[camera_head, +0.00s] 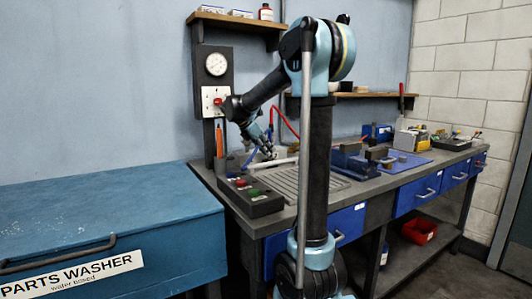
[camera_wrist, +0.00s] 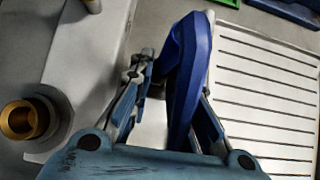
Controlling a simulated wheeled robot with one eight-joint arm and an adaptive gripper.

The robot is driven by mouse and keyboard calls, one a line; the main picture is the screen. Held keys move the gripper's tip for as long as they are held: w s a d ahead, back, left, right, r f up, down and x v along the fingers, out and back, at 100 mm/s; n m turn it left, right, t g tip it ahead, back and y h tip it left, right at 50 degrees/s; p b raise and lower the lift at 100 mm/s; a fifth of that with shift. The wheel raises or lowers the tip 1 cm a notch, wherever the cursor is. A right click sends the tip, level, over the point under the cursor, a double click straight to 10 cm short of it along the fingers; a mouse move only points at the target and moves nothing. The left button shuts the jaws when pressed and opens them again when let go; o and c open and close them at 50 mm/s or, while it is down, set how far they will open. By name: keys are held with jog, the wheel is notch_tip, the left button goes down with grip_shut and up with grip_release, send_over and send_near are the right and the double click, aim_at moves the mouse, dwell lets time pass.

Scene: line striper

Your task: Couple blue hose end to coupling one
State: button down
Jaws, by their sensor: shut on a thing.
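My gripper (camera_head: 264,148) is low over the left end of the workbench. In the wrist view my gripper (camera_wrist: 177,75) is shut on a thick blue hose end (camera_wrist: 187,72), which stands up between the two fingers and reaches past their tips. A brass coupling (camera_wrist: 24,119) on a grey fitting lies to the left of the fingers, apart from the hose. A second brass piece (camera_wrist: 92,5) is cut off at the top edge. No number is readable on either. In the head view the blue hose is small and partly hidden by my arm.
A pale bar (camera_wrist: 88,60) lies left of the fingers and a slotted drain tray (camera_wrist: 262,95) right. In the head view a red hose (camera_head: 284,119) arcs behind the gripper, and a control box (camera_head: 250,195) sits at the bench front. The parts washer (camera_head: 120,225) stands left.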

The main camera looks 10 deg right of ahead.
jog(key=shift+r, duration=0.45)
jog(key=shift+r, duration=1.8)
